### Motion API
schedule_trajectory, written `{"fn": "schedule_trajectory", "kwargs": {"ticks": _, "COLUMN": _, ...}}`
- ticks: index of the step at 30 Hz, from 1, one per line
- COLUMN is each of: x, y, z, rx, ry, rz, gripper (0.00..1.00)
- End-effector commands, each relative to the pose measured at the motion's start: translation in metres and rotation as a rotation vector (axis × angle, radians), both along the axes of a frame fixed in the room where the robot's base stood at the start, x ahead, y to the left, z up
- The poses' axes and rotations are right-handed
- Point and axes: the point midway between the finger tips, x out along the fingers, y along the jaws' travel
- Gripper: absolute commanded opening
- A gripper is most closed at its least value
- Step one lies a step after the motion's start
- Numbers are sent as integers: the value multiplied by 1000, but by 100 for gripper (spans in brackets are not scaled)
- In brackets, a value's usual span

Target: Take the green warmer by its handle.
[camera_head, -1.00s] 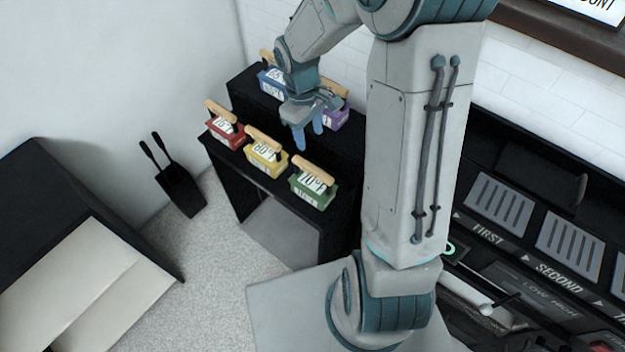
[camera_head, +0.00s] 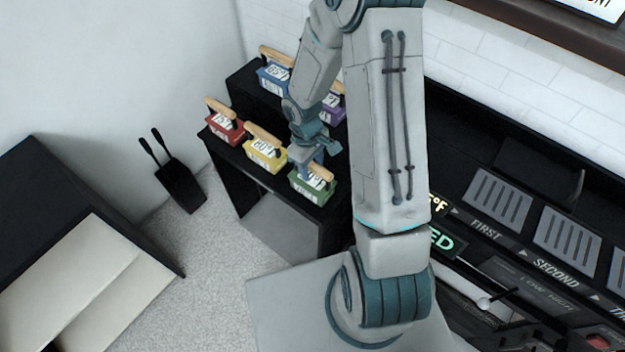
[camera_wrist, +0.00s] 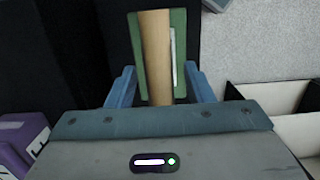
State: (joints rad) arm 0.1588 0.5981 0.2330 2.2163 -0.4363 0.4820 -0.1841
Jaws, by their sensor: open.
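The green warmer (camera_head: 312,188) stands at the near right end of the black stand's lower step. It has a green body, a white label and a light wooden handle (camera_head: 320,170) on top. My gripper (camera_head: 312,168) is right above it, partly covering the label and handle in the head view. In the wrist view, the green warmer (camera_wrist: 179,60) lies ahead with its handle (camera_wrist: 155,55) running lengthwise between my two blue fingers. The gripper (camera_wrist: 160,90) is open, with a finger on each side of the handle and gaps between. Contact cannot be made out.
On the lower step of the black stand (camera_head: 230,165) are a yellow warmer (camera_head: 265,158) and a red warmer (camera_head: 224,130). A blue warmer (camera_head: 272,80) and a purple warmer (camera_head: 335,112) stand on the higher step behind. A slotted counter (camera_head: 500,195) is at the right.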

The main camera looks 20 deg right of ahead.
Motion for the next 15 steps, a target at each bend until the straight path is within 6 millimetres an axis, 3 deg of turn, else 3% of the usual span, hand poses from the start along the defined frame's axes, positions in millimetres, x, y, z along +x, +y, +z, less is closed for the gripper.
{"fn": "schedule_trajectory", "kwargs": {"ticks": 11, "x": -1, "y": 0, "z": -9, "rx": 1, "ry": -1, "rz": 1, "gripper": 44}}
{"fn": "schedule_trajectory", "kwargs": {"ticks": 15, "x": -1, "y": 0, "z": -9, "rx": 1, "ry": -1, "rz": 1, "gripper": 6}}
